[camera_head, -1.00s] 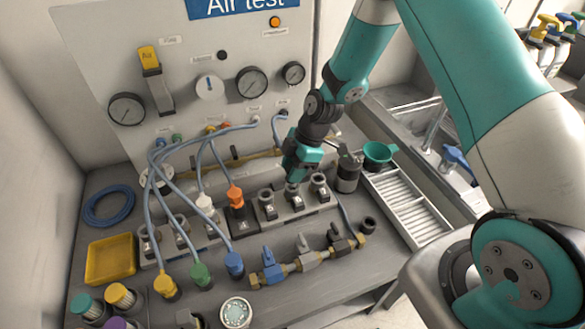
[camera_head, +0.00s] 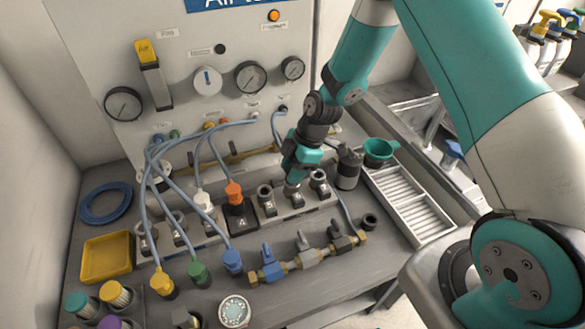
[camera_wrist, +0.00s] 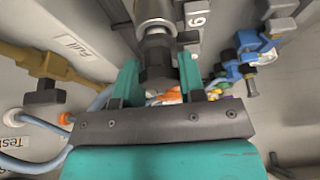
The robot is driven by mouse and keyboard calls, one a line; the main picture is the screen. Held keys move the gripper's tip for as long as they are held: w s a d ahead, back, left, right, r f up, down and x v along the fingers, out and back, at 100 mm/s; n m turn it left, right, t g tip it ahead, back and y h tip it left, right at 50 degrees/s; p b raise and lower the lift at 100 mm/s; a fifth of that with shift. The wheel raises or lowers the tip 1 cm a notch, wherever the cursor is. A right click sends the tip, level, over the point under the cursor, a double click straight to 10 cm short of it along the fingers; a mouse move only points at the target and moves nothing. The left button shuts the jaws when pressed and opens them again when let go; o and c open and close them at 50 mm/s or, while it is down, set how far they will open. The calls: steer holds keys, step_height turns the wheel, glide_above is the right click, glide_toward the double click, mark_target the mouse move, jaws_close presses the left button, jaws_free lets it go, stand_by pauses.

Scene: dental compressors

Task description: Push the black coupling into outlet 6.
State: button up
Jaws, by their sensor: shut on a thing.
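My gripper (camera_head: 297,172) points down over the right-hand outlet block on the bench. In the wrist view its two teal fingers (camera_wrist: 157,88) are shut on the black coupling (camera_wrist: 156,62). The coupling lines up with the metal outlet 6 (camera_wrist: 154,12), whose label "6" shows beside it. The coupling's end is at the outlet's mouth; I cannot tell how deep it sits. In the head view the gripper mostly hides the coupling, above outlet 6's base (camera_head: 294,198).
Outlet 5 (camera_head: 267,201) stands left of the gripper and another outlet (camera_head: 319,183) close on its right. An orange coupling (camera_head: 234,191) on a hose is further left. A dark canister (camera_head: 348,168) stands close behind right. A valve manifold (camera_head: 309,258) lies in front.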

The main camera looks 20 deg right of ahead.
steer(key=shift+f, duration=0.4)
steer(key=o, duration=1)
steer(key=shift+o, duration=0.2)
steer(key=b+v, duration=0.3)
steer(key=v, duration=1.4)
steer(key=shift+r, duration=0.2)
steer(key=shift+d, duration=0.1)
